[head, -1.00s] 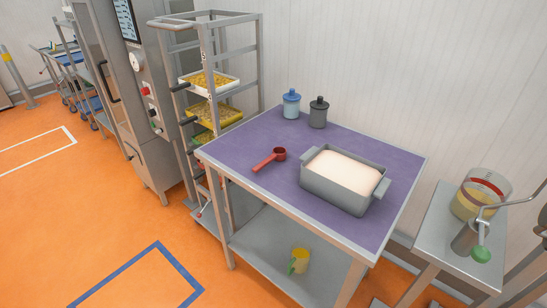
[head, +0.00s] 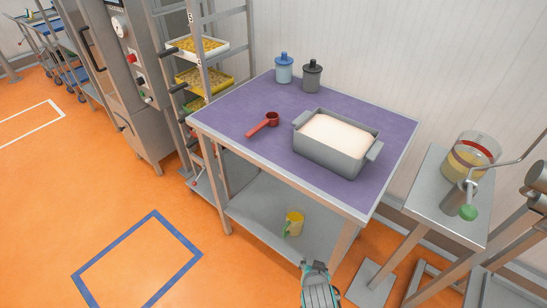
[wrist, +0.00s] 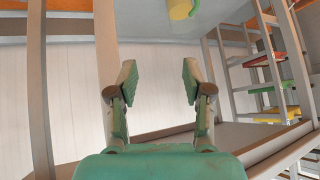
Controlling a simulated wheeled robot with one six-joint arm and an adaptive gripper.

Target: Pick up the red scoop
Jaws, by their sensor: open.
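The red scoop (head: 264,124) lies on the purple table top (head: 230,108), left of the grey bin, with its handle toward the lower left. My gripper (head: 314,268) shows at the bottom of the head view, in front of the table and apart from the scoop. In the wrist view my gripper (wrist: 157,82) is open, with nothing between its green-padded fingers. The scoop is not seen in the wrist view.
A grey bin (head: 325,158) of pale powder stands right of the scoop. A blue jar (head: 284,70) and a dark jar (head: 312,77) stand at the back. A yellow jug (head: 293,223) is on the lower shelf. A rack (head: 222,55) stands left, a side table (head: 433,200) right.

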